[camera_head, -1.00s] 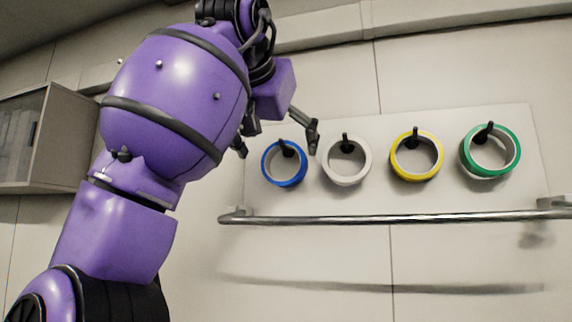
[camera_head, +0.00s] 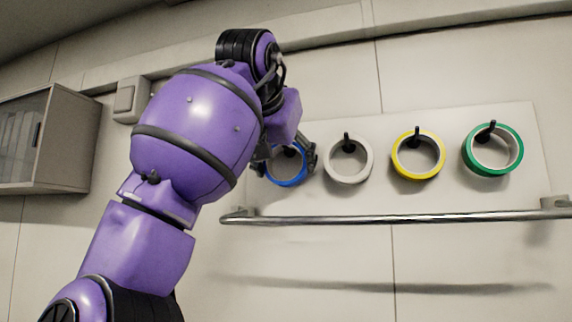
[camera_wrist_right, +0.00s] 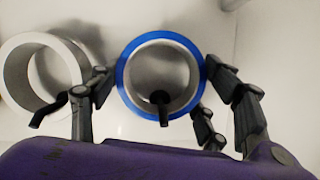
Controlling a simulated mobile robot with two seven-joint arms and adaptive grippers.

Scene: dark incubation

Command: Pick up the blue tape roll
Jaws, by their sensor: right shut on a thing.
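The blue tape roll (camera_head: 288,181) hangs on a black peg at the left end of a row of tape rolls on a white wall panel. My right gripper (camera_head: 287,160) is at the roll, with its fingers on either side of it, and is shut on it. In the right wrist view the blue roll (camera_wrist_right: 127,93) sits between the fingers of my right gripper (camera_wrist_right: 155,88), with the peg (camera_wrist_right: 160,104) still through its hole. The upper part of the roll is partly hidden by the gripper in the head view. My left gripper is out of view.
White (camera_head: 348,180), yellow (camera_head: 418,174) and green (camera_head: 515,158) tape rolls hang on pegs to the right. The white roll (camera_wrist_right: 22,48) is close to one finger in the wrist view. A metal rail (camera_head: 400,219) runs below the panel. A cabinet (camera_head: 70,140) is at left.

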